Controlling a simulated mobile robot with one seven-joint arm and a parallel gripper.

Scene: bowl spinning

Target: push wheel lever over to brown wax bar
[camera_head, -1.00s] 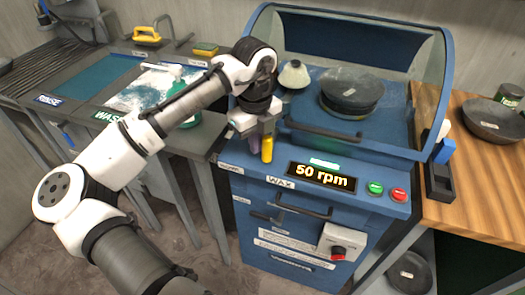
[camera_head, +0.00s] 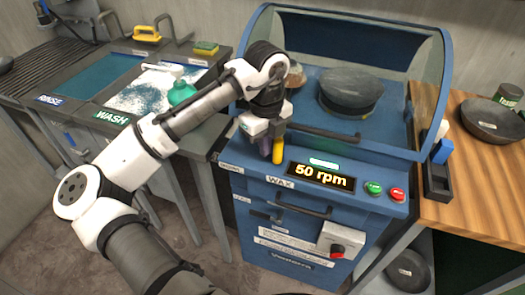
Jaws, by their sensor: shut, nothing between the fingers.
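A blue bowl-spinning machine (camera_head: 380,192) stands at centre, with a "WAX" label (camera_head: 281,183) on its front. My gripper (camera_head: 271,160) points down at the machine's front left edge, just above that label; its yellow and purple fingers are closed together with nothing seen between them. Behind my arm, a small brownish rounded thing (camera_head: 297,75), probably the wheel, shows partly hidden inside the hood. A dark bowl (camera_head: 350,90) sits to its right. I cannot make out the wheel lever or the brown wax bar for certain; my arm and gripper cover part of that area.
A clear hood (camera_head: 440,95) arches over the machine. The display (camera_head: 320,177) reads 50 rpm, with green (camera_head: 374,188) and red (camera_head: 397,195) buttons beside it.

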